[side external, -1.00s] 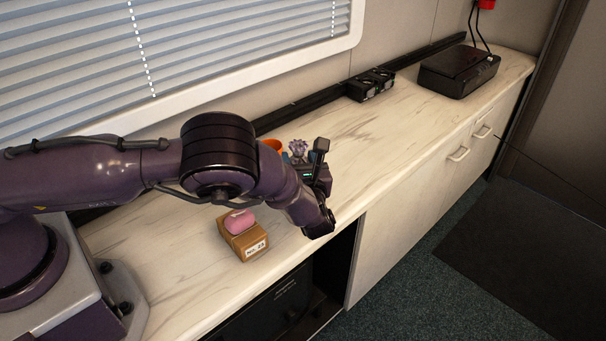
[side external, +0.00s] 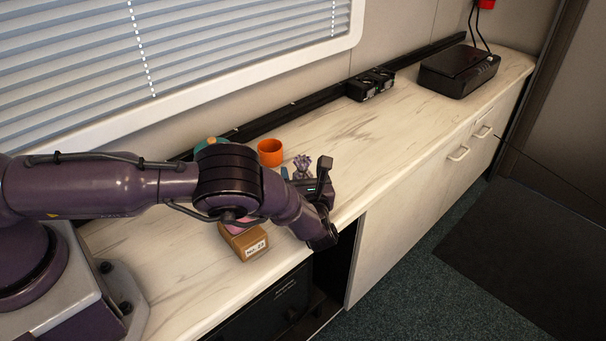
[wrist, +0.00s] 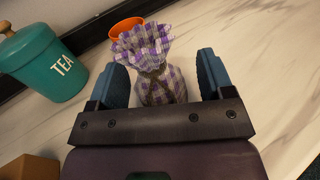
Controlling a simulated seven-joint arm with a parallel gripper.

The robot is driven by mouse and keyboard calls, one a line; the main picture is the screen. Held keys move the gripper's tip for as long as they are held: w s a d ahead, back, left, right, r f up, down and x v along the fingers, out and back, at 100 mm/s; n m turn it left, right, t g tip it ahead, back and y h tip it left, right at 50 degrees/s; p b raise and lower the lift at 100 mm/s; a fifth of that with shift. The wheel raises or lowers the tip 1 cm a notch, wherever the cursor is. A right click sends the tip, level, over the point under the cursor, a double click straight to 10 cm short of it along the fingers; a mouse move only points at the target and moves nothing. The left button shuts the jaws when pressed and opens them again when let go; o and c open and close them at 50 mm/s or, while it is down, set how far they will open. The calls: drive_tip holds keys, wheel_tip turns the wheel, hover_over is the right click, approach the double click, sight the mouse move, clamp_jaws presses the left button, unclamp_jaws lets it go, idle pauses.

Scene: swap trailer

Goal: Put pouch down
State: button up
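The pouch is purple-and-white checked cloth with a ruffled top, tied at the neck with string. In the wrist view the pouch (wrist: 158,88) is upright between the two fingers of my gripper (wrist: 163,80). The fingers are spread, with a narrow gap on each side of the pouch. In the side external view only the ruffled top of the pouch (side external: 303,164) shows, beside my gripper (side external: 305,183), low over the counter. My gripper hides the pouch's base, so its contact with the counter cannot be seen directly.
An orange cup (side external: 270,152) stands behind the pouch.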

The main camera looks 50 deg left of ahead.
drive_tip(key=shift+d+r, duration=0.1)
drive_tip(key=shift+r, duration=0.1)
drive_tip(key=v, duration=1.1)
drive_tip(key=shift+s+d, duration=0.2)
drive_tip(key=shift+d, duration=0.15)
drive_tip(key=s+a+r+n+g+h, duration=0.2)
drive_tip(key=a+r+n+g, duration=0.1)
drive_tip(key=r+n, duration=0.3)
drive_tip(key=s+a+r+n+g+h, duration=0.2)
drive_tip(key=a+r+n+g, duration=0.1)
drive_tip(key=r, duration=0.4)
drive_tip(key=s+a+r+n+g+h, duration=0.25)
drive_tip(key=a+r+n+g, duration=0.2)
drive_tip(key=r, duration=0.25)
drive_tip(key=s+r+n+t+h, duration=0.3)
drive_tip(key=s+r+n+h, duration=0.1)
drive_tip(key=s, duration=0.5)
drive_tip(key=s+r+n+t+h, duration=0.3)
drive_tip(key=s+r+n+h, duration=0.1)
drive_tip(key=s+r+n, duration=0.3)
drive_tip(key=shift+s+a+r+h, duration=0.35)
drive_tip(key=shift+s+r, duration=0.2)
drive_tip(key=shift+s, duration=0.6)
drive_tip(key=shift+n+t, duration=0.25)
